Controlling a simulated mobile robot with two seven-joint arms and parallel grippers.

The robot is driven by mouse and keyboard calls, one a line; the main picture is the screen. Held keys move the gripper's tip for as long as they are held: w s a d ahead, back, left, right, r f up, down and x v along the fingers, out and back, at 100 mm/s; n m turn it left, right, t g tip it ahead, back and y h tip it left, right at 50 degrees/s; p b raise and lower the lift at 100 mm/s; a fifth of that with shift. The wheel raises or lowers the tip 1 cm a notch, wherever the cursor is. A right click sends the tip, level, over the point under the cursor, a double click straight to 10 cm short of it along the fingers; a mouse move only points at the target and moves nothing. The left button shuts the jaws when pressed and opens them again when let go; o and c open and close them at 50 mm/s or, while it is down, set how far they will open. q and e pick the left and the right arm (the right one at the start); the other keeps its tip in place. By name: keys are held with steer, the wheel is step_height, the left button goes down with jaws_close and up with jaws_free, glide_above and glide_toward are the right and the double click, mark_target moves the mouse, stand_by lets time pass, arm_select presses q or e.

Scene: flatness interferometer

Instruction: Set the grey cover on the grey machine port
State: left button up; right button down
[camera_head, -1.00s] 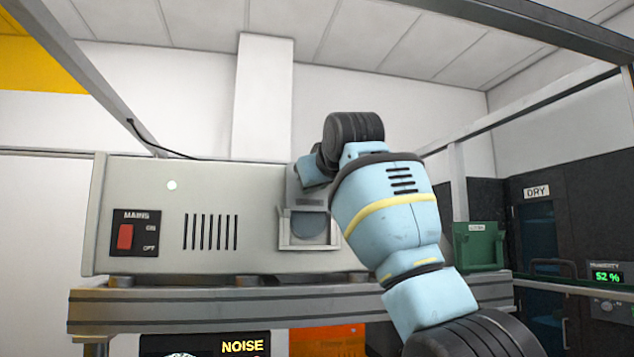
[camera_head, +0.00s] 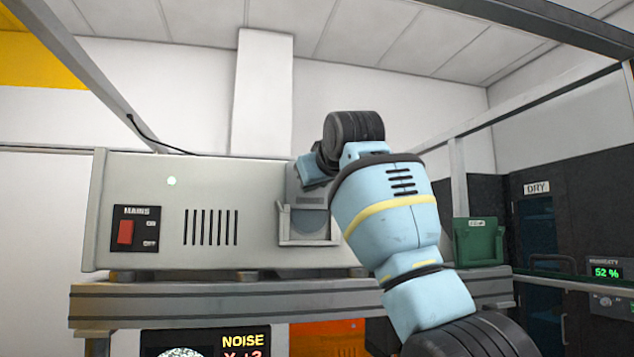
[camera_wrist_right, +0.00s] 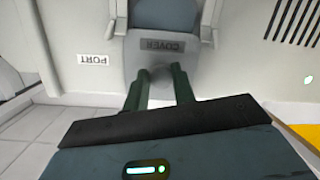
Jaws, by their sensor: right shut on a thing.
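The grey cover (camera_wrist_right: 145,60), marked COVER, is in my right gripper (camera_wrist_right: 160,82). The gripper's two dark fingers are shut on its near end in the right wrist view. In the head view the cover (camera_head: 310,199) shows just left of my right arm, at the upper part of the grey port frame (camera_head: 283,226) on the machine's front. The port frame's side rails (camera_wrist_right: 116,12) also show in the wrist view, beside the cover. I cannot tell whether the cover is fully seated. My left gripper is not in view.
The grey machine (camera_head: 195,180) with a red mains switch (camera_head: 125,232) stands on a grey bench (camera_head: 215,303). A green bin (camera_head: 478,242) is to its right. A PORT label (camera_wrist_right: 94,59) is beside the cover in the wrist view. My right arm hides the machine's right end.

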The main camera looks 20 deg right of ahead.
steer(key=shift+w+f, duration=0.1)
steer(key=shift+f, duration=0.9)
stand_by(0.7)
